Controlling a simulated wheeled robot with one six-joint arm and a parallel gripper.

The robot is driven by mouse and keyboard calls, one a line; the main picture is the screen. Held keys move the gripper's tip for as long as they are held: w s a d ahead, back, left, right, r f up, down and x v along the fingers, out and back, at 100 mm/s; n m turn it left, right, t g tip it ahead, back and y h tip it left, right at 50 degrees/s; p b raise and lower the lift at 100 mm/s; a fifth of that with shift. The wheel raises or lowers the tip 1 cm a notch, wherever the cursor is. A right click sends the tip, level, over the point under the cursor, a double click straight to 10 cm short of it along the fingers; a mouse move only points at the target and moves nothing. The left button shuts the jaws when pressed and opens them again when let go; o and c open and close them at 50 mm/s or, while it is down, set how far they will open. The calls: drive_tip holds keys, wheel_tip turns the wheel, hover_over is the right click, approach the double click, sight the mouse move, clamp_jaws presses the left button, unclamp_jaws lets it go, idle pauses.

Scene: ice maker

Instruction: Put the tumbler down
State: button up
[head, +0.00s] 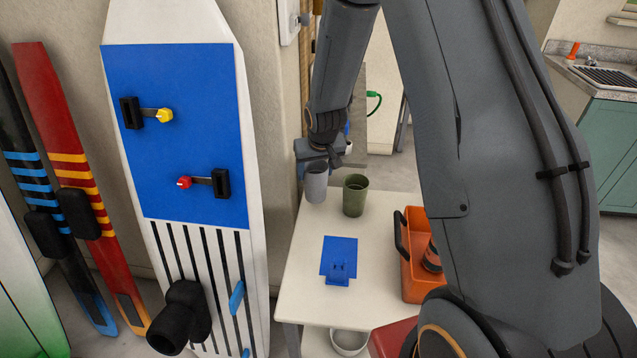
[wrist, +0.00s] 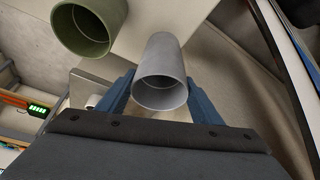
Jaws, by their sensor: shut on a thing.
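A grey tumbler (head: 316,184) is at the back left of the small white table (head: 300,268). My gripper (head: 318,160) is above and around its upper part in the head view. In the wrist view the grey tumbler (wrist: 162,78) sits between the two blue fingers of my gripper (wrist: 160,90), which is shut on it. Its open mouth faces the wrist camera. Whether its base touches the table top is hard to tell. A green tumbler (head: 355,195) stands upright just to its right, apart from it; it also shows in the wrist view (wrist: 90,24).
A blue plate-like piece (head: 338,258) lies mid-table. An orange tool box (head: 414,262) stands at the table's right side. A white board with a blue panel (head: 180,125) leans at the left. Bare table top lies around the blue piece.

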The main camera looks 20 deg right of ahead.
drive_tip(key=shift+f+b, duration=1.45)
drive_tip(key=shift+f, duration=0.75)
drive_tip(key=shift+f, duration=0.1)
drive_tip(key=o, duration=1.3)
drive_tip(key=shift+o, duration=0.2)
drive_tip(key=shift+r, duration=0.5)
drive_tip(key=s+p+v, duration=0.1)
drive_tip(key=v, duration=1)
drive_tip(key=s+r+g, duration=0.1)
drive_tip(key=s+r, duration=0.1)
drive_tip(key=s, duration=0.9)
drive_tip(key=s+r+g, duration=0.2)
drive_tip(key=s, duration=0.9)
